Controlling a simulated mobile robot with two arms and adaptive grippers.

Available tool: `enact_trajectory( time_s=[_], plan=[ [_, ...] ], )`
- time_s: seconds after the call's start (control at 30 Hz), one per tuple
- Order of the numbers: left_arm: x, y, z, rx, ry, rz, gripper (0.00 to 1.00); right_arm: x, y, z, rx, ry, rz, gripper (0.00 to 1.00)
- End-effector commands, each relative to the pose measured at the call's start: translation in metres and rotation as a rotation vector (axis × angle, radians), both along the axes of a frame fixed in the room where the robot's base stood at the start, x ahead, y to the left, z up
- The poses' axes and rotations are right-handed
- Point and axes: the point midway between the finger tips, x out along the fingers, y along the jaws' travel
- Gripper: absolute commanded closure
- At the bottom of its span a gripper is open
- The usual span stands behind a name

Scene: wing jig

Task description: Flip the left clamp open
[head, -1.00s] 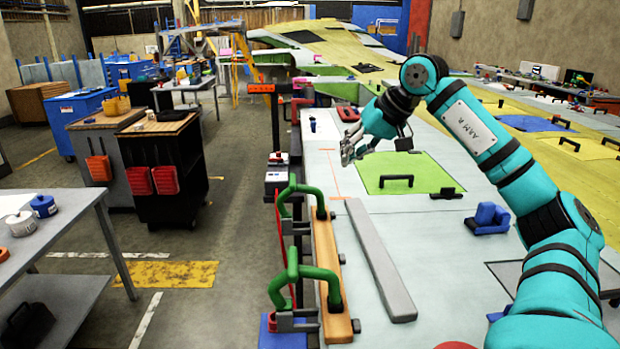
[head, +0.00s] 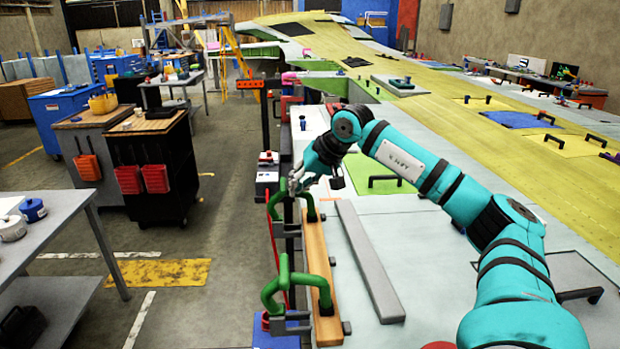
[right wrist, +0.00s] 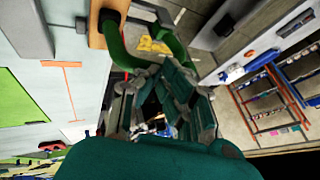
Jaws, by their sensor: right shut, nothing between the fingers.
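Two green-handled clamps stand on the wood strip (head: 318,255) along the table edge: a far clamp (head: 274,205) and a near clamp (head: 268,293). The pictures alone do not tell which is called left. Both handles arch over the strip. My right gripper (head: 296,183) is shut and empty, its fingertips right at the top of the far clamp's handle and covering part of it. In the right wrist view the green handle (right wrist: 118,48) curves just beyond the fingers (right wrist: 165,100); whether they touch is unclear. My left gripper is out of view.
A long grey bar (head: 368,262) lies right of the strip on the pale table surface. A red-topped post (head: 235,85) rises behind the far clamp. A black tool cart (head: 150,170) and a grey bench (head: 70,225) stand to the left, with open floor between.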

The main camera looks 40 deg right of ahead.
Motion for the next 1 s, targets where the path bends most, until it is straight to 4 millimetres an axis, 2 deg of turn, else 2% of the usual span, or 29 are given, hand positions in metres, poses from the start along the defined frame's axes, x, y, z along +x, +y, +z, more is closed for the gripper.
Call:
enact_trajectory(
  time_s=[0.37, 1.0],
  plan=[
    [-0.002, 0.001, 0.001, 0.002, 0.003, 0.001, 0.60, 0.001, 0.001, 0.000, -0.002, 0.001, 0.000, 1.00],
    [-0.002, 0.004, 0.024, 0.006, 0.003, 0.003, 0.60, 0.009, 0.011, 0.007, -0.079, 0.066, 0.001, 1.00]
  ],
)
